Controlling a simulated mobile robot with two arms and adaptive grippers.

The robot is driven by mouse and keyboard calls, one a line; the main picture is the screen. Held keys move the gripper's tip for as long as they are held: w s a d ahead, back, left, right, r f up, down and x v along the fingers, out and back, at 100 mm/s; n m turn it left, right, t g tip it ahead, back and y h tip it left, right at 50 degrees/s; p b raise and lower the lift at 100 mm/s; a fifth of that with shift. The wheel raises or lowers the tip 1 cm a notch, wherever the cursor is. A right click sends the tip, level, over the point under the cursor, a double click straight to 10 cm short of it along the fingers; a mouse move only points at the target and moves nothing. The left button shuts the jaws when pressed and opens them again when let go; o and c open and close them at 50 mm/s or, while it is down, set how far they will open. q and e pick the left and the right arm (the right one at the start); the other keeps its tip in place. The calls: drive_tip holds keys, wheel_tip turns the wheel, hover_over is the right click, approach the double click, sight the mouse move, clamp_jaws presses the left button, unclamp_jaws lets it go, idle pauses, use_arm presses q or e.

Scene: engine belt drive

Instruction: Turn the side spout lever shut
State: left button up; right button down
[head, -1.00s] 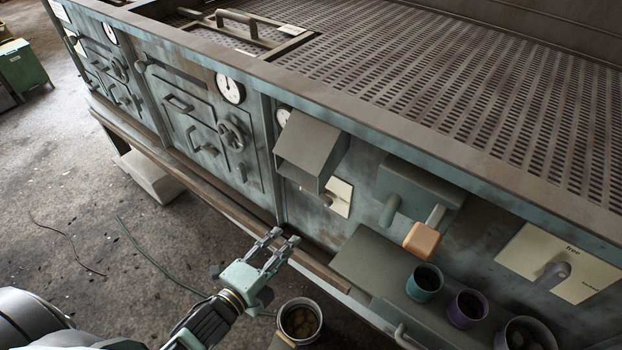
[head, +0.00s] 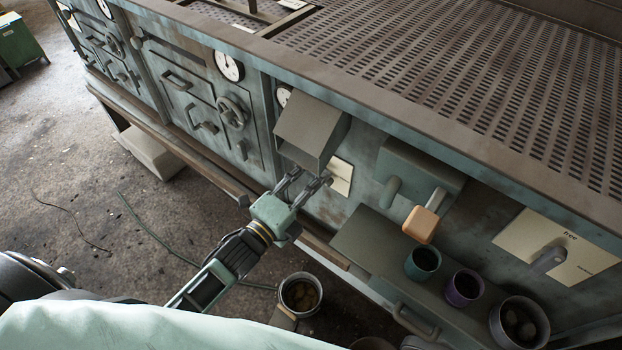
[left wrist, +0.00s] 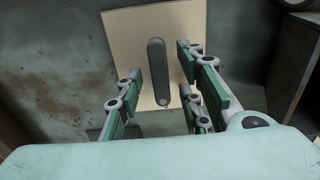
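A dark grey lever (left wrist: 158,75) hangs almost straight down the picture on a cream plate (left wrist: 120,45) in the left wrist view. In the head view the plate (head: 341,178) is below and right of the boxy grey chute (head: 311,133), and my gripper hides most of the lever. My left gripper (head: 312,177) is open at the plate. In the left wrist view its fingers (left wrist: 158,66) stand apart, one on each side of the lever. I see no clear contact, and cannot tell how deep the fingertips reach. My right gripper is not in view.
A spout block with a wooden-ended handle (head: 421,224) sits to the right. A shelf (head: 362,238) below carries a teal cup (head: 422,263), a purple cup (head: 464,284) and a grey pot (head: 519,323). A plate marked "free" (head: 530,233) has another lever. A bucket (head: 300,293) is below.

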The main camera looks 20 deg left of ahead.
use_arm(q)
clamp_jaws()
idle(0.3)
